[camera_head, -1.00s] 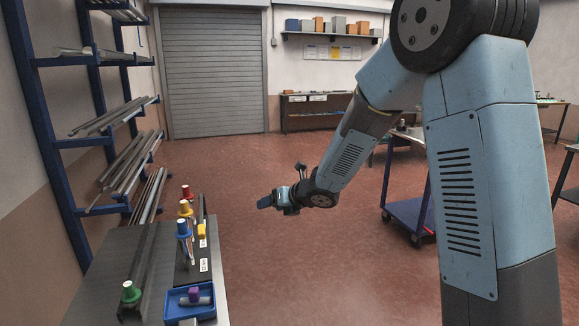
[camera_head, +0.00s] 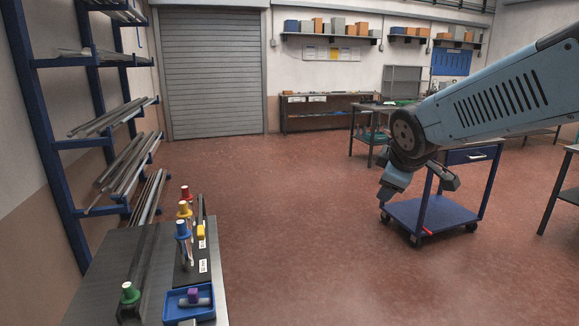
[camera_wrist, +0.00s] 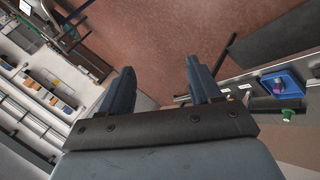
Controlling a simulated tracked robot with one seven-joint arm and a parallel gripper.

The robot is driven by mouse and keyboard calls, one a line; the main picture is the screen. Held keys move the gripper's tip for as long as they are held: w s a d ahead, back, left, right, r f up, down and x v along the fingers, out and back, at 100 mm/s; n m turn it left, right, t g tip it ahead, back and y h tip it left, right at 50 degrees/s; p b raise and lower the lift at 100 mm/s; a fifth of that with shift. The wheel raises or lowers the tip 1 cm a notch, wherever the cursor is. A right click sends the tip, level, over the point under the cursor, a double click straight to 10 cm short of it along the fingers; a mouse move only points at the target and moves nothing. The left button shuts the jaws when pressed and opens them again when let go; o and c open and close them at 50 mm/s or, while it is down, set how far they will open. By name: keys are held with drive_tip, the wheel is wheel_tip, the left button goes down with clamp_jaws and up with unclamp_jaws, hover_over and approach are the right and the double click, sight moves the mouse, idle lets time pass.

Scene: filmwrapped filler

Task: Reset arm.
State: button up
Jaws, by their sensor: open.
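My gripper shows in the wrist view (camera_wrist: 158,88) with its two dark blue fingers spread apart and nothing between them. In the head view my gripper (camera_head: 386,200) hangs at the right, in front of the blue cart (camera_head: 440,218), pointing down and to the left. It is well away from the bench at the lower left. My blue-grey arm reaches in from the right edge.
A bench (camera_head: 95,265) at lower left holds red-, yellow-, blue- and green-topped items and a blue tray (camera_head: 190,314) with a purple block (camera_head: 193,295). A blue rack (camera_head: 85,100) with metal bars stands at left. The middle floor is clear.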

drive_tip(key=s+d+m+g, duration=0.1)
drive_tip(key=s+m+g, duration=0.2)
drive_tip(key=s+m, duration=0.8)
drive_tip(key=s, duration=0.5)
drive_tip(key=shift+s+d+f+m+y, duration=0.2)
drive_tip(key=shift+s+m+y, duration=0.1)
drive_tip(key=shift+y, duration=0.1)
